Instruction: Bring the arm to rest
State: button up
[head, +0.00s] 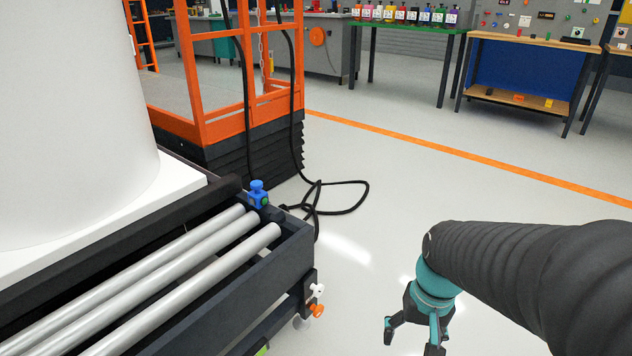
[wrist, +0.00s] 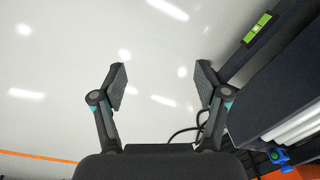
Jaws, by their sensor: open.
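My gripper (head: 413,334) hangs at the lower right in the head view, at the end of my dark ribbed arm, over the bare floor. Its fingers are spread apart with nothing between them. In the wrist view the two open fingers (wrist: 161,82) frame empty pale floor. The gripper is to the right of the dark roller frame and apart from it.
A dark frame (head: 262,277) with metal rollers (head: 150,285) stands at left, bearing a blue fitting (head: 258,193) and a large white tank (head: 70,120). Behind are an orange lift (head: 200,125) and looped black cable (head: 345,209). Floor (head: 400,190) is clear toward the benches.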

jog(key=s+a+r+n+t+p, duration=0.1)
jog(key=s+r+t+p, duration=0.2)
jog(key=r, duration=1.2)
jog(key=shift+s+a+n+t+h, duration=0.2)
jog(key=shift+s+n+t+h, duration=0.2)
jog(key=shift+s+t, duration=0.65)
jog(key=shift+w, duration=0.2)
